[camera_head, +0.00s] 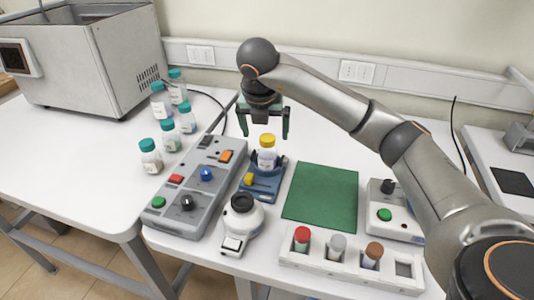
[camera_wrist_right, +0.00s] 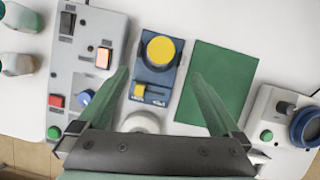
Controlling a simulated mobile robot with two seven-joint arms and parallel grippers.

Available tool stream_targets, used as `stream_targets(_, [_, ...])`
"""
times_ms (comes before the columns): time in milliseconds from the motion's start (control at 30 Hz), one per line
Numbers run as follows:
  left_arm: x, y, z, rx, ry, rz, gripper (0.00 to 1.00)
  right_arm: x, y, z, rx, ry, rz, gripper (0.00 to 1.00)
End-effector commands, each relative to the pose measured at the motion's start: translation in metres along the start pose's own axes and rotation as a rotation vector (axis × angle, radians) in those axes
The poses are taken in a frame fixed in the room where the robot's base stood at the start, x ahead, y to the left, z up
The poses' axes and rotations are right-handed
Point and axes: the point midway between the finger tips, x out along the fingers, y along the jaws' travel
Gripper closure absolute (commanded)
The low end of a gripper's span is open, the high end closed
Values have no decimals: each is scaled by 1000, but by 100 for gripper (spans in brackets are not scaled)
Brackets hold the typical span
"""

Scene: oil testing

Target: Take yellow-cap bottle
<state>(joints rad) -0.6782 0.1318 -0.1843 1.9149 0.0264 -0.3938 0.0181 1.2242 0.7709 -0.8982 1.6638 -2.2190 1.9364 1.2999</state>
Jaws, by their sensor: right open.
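The yellow-cap bottle (camera_head: 267,158) stands upright on a small blue device (camera_head: 262,183) in the middle of the table. In the right wrist view its yellow cap (camera_wrist_right: 161,49) is seen from above and hides most of the bottle. My right gripper (camera_head: 265,134) is open and empty, just above and behind the cap, fingers pointing down. In the right wrist view, its two green fingers (camera_wrist_right: 160,76) are spread, with the cap beyond the gap between their tips. My left gripper is not in view.
A grey control box (camera_head: 195,187) lies left of the bottle, a green mat (camera_head: 320,197) right. A white instrument (camera_head: 242,222) and a white rack (camera_head: 345,272) with capped vials are in front. Several teal-cap bottles (camera_head: 151,157) stand at left.

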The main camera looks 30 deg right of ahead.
Motion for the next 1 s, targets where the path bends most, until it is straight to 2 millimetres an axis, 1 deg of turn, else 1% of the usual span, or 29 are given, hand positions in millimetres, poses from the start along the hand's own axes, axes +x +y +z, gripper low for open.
stream_targets(33, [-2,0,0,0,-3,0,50,10,-1,0,1,3,-5,0])
stream_targets(133, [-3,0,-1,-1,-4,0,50,25,-1,0,1,2,-3,0])
stream_targets(200, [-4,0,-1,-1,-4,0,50,33,0,1,0,0,-1,0])
stream_targets(367, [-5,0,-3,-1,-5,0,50,43,0,2,0,1,-1,0])
stream_targets(567, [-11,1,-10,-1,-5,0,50,70,0,11,0,2,-2,0])
stream_targets(600, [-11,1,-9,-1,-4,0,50,77,0,10,-1,3,-2,0])
stream_targets(700, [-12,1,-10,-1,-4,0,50,87,0,10,-2,1,0,0])
stream_targets(800, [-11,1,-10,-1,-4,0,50,91,0,10,-2,-1,1,0])
stream_targets(967, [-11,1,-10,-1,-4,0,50,91,0,10,-2,-1,2,0])
stream_targets(1000, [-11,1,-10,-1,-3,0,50,91,0,10,-2,-1,2,2])
